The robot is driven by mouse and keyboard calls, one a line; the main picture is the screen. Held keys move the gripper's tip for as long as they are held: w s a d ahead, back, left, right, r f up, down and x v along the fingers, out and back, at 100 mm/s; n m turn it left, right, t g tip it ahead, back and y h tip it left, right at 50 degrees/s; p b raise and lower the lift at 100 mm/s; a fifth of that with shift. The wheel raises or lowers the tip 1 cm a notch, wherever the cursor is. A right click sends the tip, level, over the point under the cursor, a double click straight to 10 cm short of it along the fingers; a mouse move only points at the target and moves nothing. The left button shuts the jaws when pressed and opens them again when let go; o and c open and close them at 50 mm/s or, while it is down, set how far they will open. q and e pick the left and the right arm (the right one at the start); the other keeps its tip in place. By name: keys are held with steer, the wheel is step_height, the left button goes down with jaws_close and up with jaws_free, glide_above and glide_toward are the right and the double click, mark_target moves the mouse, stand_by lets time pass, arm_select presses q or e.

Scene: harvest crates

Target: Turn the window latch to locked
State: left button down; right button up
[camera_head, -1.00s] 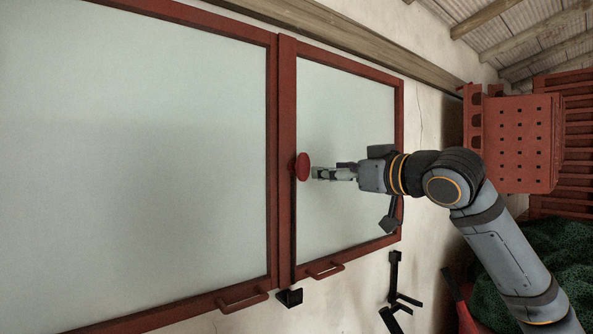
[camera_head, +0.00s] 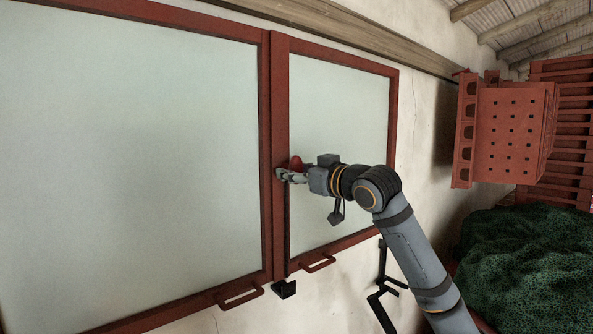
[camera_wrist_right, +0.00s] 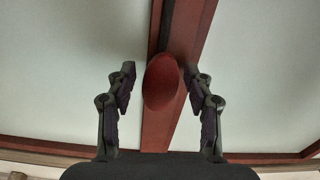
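The window latch shows as a red rounded knob (camera_head: 296,162) on the red upright (camera_head: 279,100) between the two window panes. In the right wrist view the knob (camera_wrist_right: 161,84) is a dark red oval in front of the red frame bar. My right gripper (camera_head: 287,176) is at the knob, partly covering it in the head view. In the wrist view its fingers are apart, one on each side of the knob, with visible gaps. The rest of the latch is hidden or too small to tell. My left gripper is not in view.
Red handles (camera_head: 240,297) (camera_head: 319,263) sit along the window's lower frame, near a small black block (camera_head: 284,289). A black angular bracket (camera_head: 382,295) shows at the wall. A perforated red crate (camera_head: 513,130) and a dark green netted heap (camera_head: 520,255) are on the right.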

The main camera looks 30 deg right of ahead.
steer(key=shift+s, duration=0.1)
steer(key=c, duration=0.7)
steer(key=shift+c, duration=1.2)
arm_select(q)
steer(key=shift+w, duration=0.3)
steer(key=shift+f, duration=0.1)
arm_select(e)
steer(key=shift+m, duration=0.3)
steer(key=m+b, duration=0.1)
steer(key=m, duration=0.2)
steer(key=shift+m, duration=0.4)
steer(key=m+b, duration=0.1)
steer(key=m, duration=0.3)
steer(key=shift+a+m+b, duration=0.1)
steer(key=shift+m+b, duration=0.2)
steer(key=shift+b, duration=0.1)
steer(key=m+b, duration=0.1)
steer(key=m, duration=0.3)
steer(key=shift+b, duration=0.35)
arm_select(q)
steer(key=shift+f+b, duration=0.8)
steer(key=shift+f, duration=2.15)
arm_select(e)
steer(key=shift+r+m, duration=0.1)
steer(key=shift+m, duration=2.1)
